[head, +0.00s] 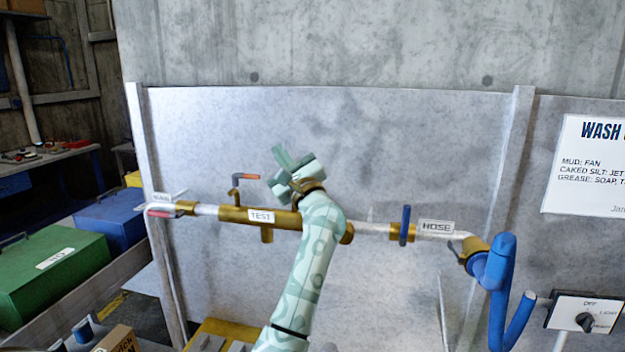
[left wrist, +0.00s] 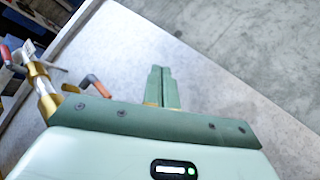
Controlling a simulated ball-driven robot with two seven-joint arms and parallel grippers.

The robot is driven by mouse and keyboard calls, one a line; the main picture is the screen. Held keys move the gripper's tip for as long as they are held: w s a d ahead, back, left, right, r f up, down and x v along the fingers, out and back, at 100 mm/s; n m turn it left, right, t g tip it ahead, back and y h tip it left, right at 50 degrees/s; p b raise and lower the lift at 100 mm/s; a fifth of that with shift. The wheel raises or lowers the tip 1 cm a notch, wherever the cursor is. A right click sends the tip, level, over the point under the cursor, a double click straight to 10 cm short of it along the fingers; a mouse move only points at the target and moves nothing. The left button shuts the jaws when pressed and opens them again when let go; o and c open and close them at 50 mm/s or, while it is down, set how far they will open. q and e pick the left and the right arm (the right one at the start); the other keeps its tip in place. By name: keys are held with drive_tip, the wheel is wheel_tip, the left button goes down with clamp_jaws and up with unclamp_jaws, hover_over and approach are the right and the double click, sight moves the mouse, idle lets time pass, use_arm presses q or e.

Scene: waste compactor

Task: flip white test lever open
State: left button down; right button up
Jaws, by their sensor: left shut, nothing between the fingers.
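A brass pipe section with a white TEST label (head: 261,216) runs across the grey panel. A small lever with an orange-red grip (head: 246,177) stands on a brass stem above it, left of my left gripper (head: 280,155). In the left wrist view, the orange-red grip (left wrist: 97,84) is left of my gripper's fingers (left wrist: 160,72), apart from them. The fingers are shut and empty, above the pipe. My forearm hides part of the pipe right of the label. No lever with a clearly white handle shows. My right gripper is out of view.
A red-handled valve (head: 160,212) is at the pipe's left end. A blue handle (head: 405,225) stands near the HOSE label (head: 436,228), with a blue hose (head: 500,270) further right. Green (head: 50,270) and blue (head: 108,218) boxes are at left.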

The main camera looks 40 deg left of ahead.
use_arm(q)
drive_tip(key=a+f+n+g+h, duration=0.1)
drive_tip(key=a+n+g+h, duration=0.2)
drive_tip(key=n, duration=0.4)
drive_tip(key=a+n+h, duration=0.3)
drive_tip(key=n+h, duration=0.3)
drive_tip(key=n, duration=0.1)
drive_tip(key=w+d+r+n+t+h, duration=0.3)
drive_tip(key=w+d+n+h, duration=0.3)
drive_tip(key=d+h, duration=0.3)
drive_tip(key=shift+r+t+h+p, duration=0.15)
drive_tip(key=shift+t+h+p, duration=0.15)
drive_tip(key=shift+t, duration=0.5)
drive_tip(key=shift+w, duration=0.15)
